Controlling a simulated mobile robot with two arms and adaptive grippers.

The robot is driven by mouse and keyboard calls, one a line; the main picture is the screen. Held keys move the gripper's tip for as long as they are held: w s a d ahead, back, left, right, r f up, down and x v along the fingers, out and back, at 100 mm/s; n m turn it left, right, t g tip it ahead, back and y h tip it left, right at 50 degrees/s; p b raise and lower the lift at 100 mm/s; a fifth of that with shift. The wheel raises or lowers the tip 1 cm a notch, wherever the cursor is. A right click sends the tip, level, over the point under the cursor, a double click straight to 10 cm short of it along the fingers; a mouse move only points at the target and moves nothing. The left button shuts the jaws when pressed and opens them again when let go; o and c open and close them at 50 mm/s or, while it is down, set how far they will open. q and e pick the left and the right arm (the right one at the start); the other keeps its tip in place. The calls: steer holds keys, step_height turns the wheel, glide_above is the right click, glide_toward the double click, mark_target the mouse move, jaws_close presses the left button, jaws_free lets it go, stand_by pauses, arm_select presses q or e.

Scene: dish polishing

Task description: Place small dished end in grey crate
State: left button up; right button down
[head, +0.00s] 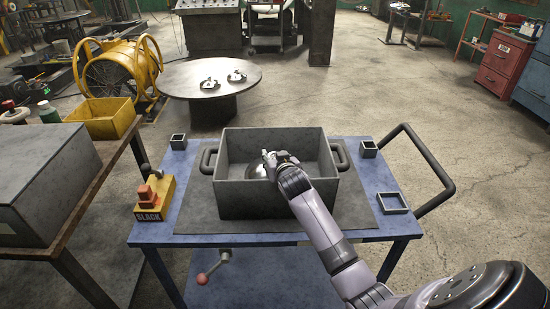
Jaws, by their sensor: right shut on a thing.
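The grey crate (268,200) stands on a dark mat on the blue cart, with a handle at each side. My right arm reaches in from the lower right, and my right gripper (270,160) is over the inside of the crate. It is shut on the small dished end (257,172), a shiny dark domed piece partly hidden by the gripper. I cannot tell whether the piece touches the crate floor. My left gripper is not in view.
Small open trays (393,203) stand on the cart's right. A workbench (100,185) is close on the left.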

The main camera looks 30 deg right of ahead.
steer(key=c, duration=1)
jaws_free()
steer(key=shift+s+a+f, duration=0.15)
steer(key=shift+s+f, duration=0.05)
steer(key=shift+f, duration=0.3)
steer(key=shift+r, duration=0.5)
steer(key=v, duration=0.8)
steer(key=r+v, duration=0.1)
steer(key=v, duration=0.3)
steer(key=shift+w, duration=0.1)
steer(key=shift+f, duration=0.1)
